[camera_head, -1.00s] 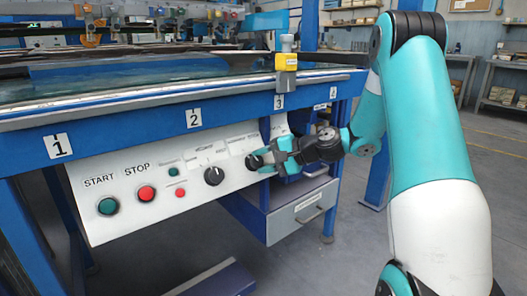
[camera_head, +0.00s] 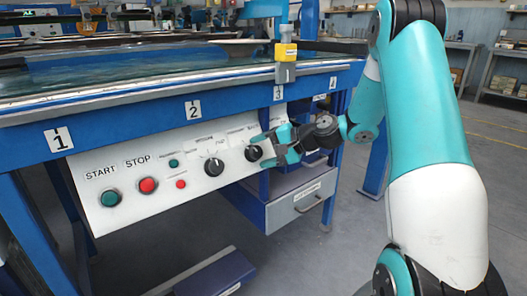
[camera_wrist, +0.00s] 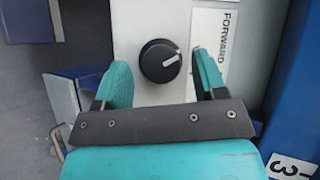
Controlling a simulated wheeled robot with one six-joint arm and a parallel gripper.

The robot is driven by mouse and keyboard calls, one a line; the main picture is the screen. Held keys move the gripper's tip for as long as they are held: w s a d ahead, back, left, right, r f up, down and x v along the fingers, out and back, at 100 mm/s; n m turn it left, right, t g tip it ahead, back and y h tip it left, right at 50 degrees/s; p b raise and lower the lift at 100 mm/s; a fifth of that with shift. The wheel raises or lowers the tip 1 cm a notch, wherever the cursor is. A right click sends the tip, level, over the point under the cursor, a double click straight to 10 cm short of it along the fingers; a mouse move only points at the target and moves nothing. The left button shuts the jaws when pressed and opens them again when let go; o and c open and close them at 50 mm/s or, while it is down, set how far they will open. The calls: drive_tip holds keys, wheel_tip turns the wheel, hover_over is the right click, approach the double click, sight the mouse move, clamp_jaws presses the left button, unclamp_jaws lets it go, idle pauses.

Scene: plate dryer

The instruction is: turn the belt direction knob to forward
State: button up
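The belt direction knob (camera_wrist: 160,61) is round and black, on the white control panel (camera_wrist: 148,15). In the wrist view its white pointer points right and slightly up, towards the label plate reading FORWARD (camera_wrist: 228,38). In the head view it is the rightmost knob (camera_head: 252,153), partly beside my fingers. My gripper (camera_wrist: 160,66) is open and empty. One teal finger is on each side of the knob in the wrist view, with a visible gap on both sides. In the head view my gripper (camera_head: 264,151) is just right of the knob. The rest of the label is cut off or unclear.
Another black knob (camera_head: 213,167) is to the left on the panel, then a small red button (camera_head: 181,184), the STOP button (camera_head: 148,185) and the START button (camera_head: 110,198). The blue table frame (camera_head: 110,131) overhangs the panel. A drawer (camera_head: 300,200) is below my gripper.

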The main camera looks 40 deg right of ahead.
drive_tip(key=p+v, duration=0.6)
drive_tip(key=v, duration=1.1)
drive_tip(key=shift+s+d, duration=0.1)
drive_tip(key=shift+s, duration=0.05)
